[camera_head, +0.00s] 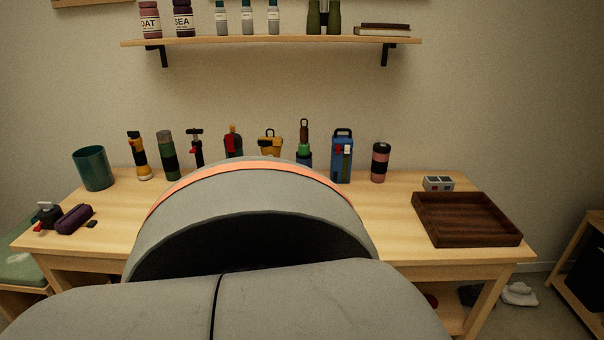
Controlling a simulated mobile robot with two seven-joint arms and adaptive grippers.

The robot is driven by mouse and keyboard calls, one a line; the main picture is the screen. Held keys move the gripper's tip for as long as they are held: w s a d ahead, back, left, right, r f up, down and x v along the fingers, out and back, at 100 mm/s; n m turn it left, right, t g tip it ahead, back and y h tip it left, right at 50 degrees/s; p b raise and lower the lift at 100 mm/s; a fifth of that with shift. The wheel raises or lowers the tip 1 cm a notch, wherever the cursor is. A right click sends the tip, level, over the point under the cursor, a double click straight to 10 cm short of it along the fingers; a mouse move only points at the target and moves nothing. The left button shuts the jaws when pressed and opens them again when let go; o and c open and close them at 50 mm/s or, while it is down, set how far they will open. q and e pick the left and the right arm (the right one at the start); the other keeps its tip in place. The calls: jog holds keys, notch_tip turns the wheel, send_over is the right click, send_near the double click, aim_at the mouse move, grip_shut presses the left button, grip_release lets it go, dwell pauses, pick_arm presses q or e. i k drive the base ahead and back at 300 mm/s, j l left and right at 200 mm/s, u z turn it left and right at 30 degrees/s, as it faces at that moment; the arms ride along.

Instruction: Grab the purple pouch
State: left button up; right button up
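The purple pouch (74,219) is a small, dark, rounded oblong lying on the left end of the wooden table (400,228). A black and red object (46,215) lies close to its left, and a small dark piece (92,224) lies just to its right. No gripper shows in the head view, and nothing of mine is seen touching the pouch.
A teal cup (93,168) stands behind the pouch. Several bottles and tools line the back, including a blue case (342,158) and a pink tumbler (380,162). A brown tray (465,220) lies at right. My grey body hides the table's front middle.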

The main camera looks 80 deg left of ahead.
aim_at(77, 215)
jog(key=u, duration=4.05)
jog(key=z, duration=0.65)
jog(key=j+z, duration=0.2)
jog(key=z, duration=0.2)
jog(key=i+j+z, duration=0.1)
jog(key=z, duration=0.3)
jog(key=j+z, duration=0.75)
jog(key=k+j+z, duration=0.15)
jog(key=j+z, duration=0.2)
jog(key=k+j+z, duration=0.15)
jog(key=j, duration=0.2)
jog(key=k+j+z, duration=0.1)
jog(key=j, duration=0.25)
jog(key=k+j+z, duration=0.15)
jog(key=j, duration=0.2)
jog(key=k+j, duration=0.25)
jog(key=j, duration=0.2)
jog(key=k+j+z, duration=0.15)
jog(key=j, duration=0.3)
jog(key=k, duration=0.05)
